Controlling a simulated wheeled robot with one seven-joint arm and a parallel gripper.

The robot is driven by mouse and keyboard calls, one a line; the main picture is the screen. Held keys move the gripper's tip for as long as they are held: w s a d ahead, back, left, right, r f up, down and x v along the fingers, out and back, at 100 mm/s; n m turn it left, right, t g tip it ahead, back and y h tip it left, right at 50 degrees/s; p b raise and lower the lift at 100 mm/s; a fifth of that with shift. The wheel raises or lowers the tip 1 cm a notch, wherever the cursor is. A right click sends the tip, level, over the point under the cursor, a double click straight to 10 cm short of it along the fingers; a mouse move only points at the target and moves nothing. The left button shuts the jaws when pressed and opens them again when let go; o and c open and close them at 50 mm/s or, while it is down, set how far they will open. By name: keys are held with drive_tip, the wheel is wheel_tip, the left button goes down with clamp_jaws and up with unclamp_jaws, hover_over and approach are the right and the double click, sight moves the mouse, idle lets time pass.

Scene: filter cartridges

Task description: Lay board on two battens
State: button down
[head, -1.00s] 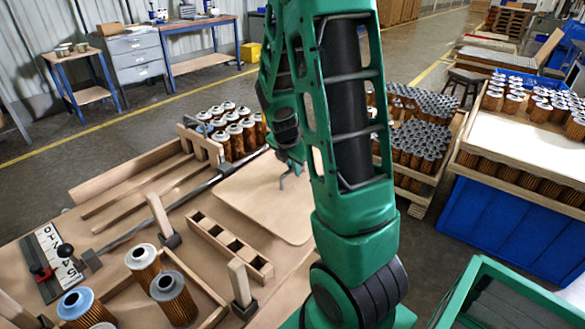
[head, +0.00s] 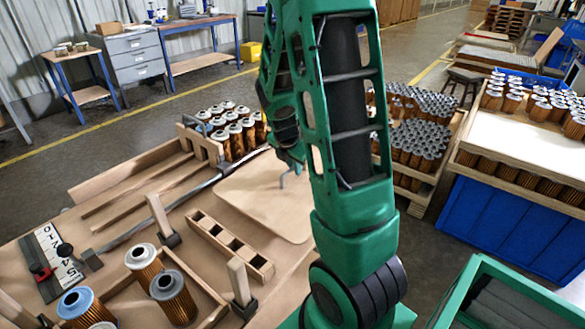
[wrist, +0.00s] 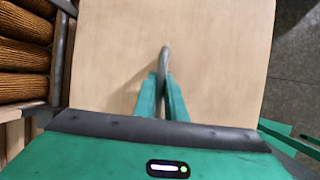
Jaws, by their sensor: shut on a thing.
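The board (head: 252,205) is a pale wooden panel with rounded corners at the right part of the workbench. It also fills the middle of the wrist view (wrist: 220,60). A grey bent handle (wrist: 165,58) stands up from it. My gripper (wrist: 164,92) is shut on this handle, with one green finger on each side. In the head view my arm hides part of the board's right side. Whether the board touches the bench I cannot tell. Two thin wooden battens (head: 137,186) (head: 152,197) lie side by side, apart from the board, to its left.
A slotted wooden block (head: 230,247) and posts on dark feet (head: 160,218) (head: 240,282) stand near the board. A metal rod (head: 150,222) runs between battens and board. Filter cartridges (head: 235,135) stand behind; several more are front left. A low wall (head: 125,172) edges the bench.

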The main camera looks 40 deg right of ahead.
drive_tip(key=shift+f, duration=1.35)
idle(0.5)
drive_tip(key=c, duration=1.7)
unclamp_jaws()
drive_tip(key=shift+c, duration=0.2)
drive_tip(key=v, duration=1)
drive_tip(key=shift+r, duration=0.3)
drive_tip(key=shift+a, duration=0.15)
drive_tip(key=s+a+r+m+y, duration=0.1)
drive_tip(key=s+a+r+m, duration=0.1)
drive_tip(key=s+m, duration=0.5)
drive_tip(key=s+a+r+m+g+y, duration=0.1)
drive_tip(key=s+a+r+m+y, duration=0.1)
drive_tip(key=s+a+m, duration=0.3)
drive_tip(key=s+a+r+m+g+y, duration=0.1)
drive_tip(key=s+a+r+m, duration=0.1)
drive_tip(key=s+m, duration=0.8)
drive_tip(key=a+m, duration=0.1)
drive_tip(key=m, duration=0.2)
drive_tip(key=shift+s+a+m+y, duration=0.2)
drive_tip(key=shift+a+m+y, duration=0.1)
drive_tip(key=shift+a, duration=0.1)
